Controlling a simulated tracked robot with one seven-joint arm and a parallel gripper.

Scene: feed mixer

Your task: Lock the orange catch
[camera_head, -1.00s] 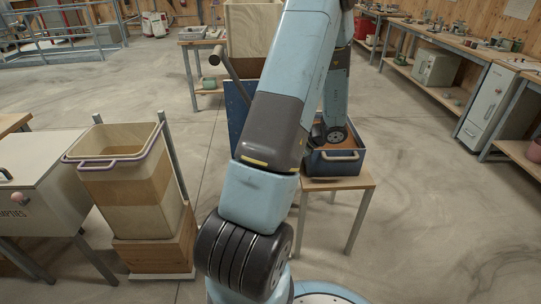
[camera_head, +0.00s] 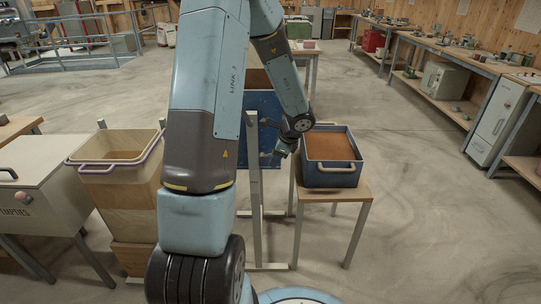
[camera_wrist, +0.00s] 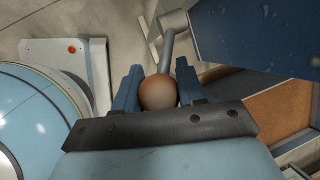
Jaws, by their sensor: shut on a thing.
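My gripper (camera_head: 280,152) is low beside the blue mixer body (camera_head: 262,108), left of the blue tray. In the wrist view my gripper (camera_wrist: 157,88) is shut on a brown-orange ball knob (camera_wrist: 159,93), with a finger on each side. The knob sits at the end of a grey lever (camera_wrist: 168,50), which runs up to a grey bracket by the blue body (camera_wrist: 245,35). I cannot make out a separate orange catch. My arm hides part of the mixer in the head view.
A blue tray (camera_head: 330,178) with brown contents stands on a small wooden table (camera_head: 340,193) close right of my gripper. Grey posts (camera_head: 254,185) stand to the left. Floor on the right is clear.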

